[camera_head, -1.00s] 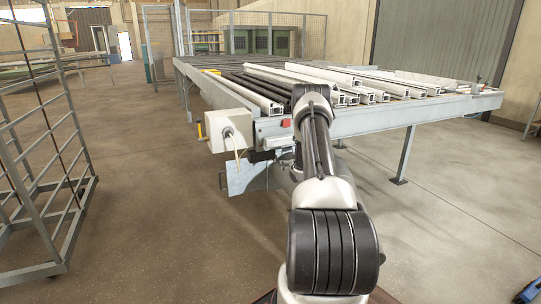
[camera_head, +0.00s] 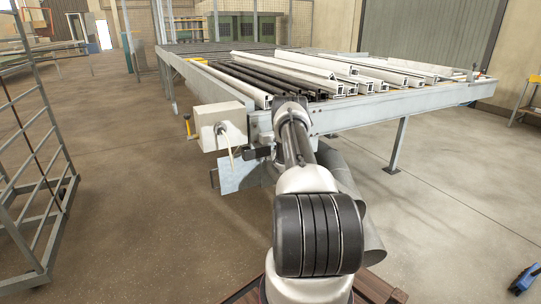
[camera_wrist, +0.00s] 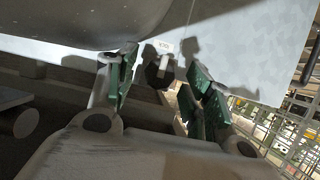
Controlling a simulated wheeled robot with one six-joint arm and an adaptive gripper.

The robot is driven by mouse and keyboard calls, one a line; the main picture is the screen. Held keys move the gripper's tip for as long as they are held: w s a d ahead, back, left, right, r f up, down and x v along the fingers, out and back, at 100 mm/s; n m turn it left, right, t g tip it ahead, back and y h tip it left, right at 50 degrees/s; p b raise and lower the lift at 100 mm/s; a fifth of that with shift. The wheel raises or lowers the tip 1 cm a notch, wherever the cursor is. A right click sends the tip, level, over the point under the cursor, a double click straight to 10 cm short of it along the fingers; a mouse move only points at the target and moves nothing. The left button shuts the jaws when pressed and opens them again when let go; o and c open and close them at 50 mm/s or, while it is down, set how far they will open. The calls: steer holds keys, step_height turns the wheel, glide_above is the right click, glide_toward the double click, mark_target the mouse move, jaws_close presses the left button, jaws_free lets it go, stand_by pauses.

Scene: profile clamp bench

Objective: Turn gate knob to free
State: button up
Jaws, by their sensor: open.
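In the wrist view a dark, blocky knob (camera_wrist: 155,72) sticks out from a pale metal panel (camera_wrist: 235,50). A small white label (camera_wrist: 165,46) sits just above it, too small to read. A light grey bar shows on the knob's face; I cannot tell which setting it marks. My gripper (camera_wrist: 160,62) is open, its green-padded fingers on the left and right of the knob. I see a gap at the right finger; contact cannot be told. In the head view my arm hides the gripper and knob at the near end of the bench (camera_head: 350,117).
White and black profiles (camera_head: 300,75) lie on the bench. A pale box (camera_head: 221,126) with a cable is left of my arm. A wire rack (camera_head: 35,150) stands at the left. A blue object (camera_head: 525,280) lies on the floor at lower right. Floor left of the bench is clear.

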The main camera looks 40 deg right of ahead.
steer(key=shift+w+d+f, duration=0.1)
steer(key=shift+w+f, duration=0.05)
steer(key=shift+w, duration=0.15)
steer(key=c, duration=1)
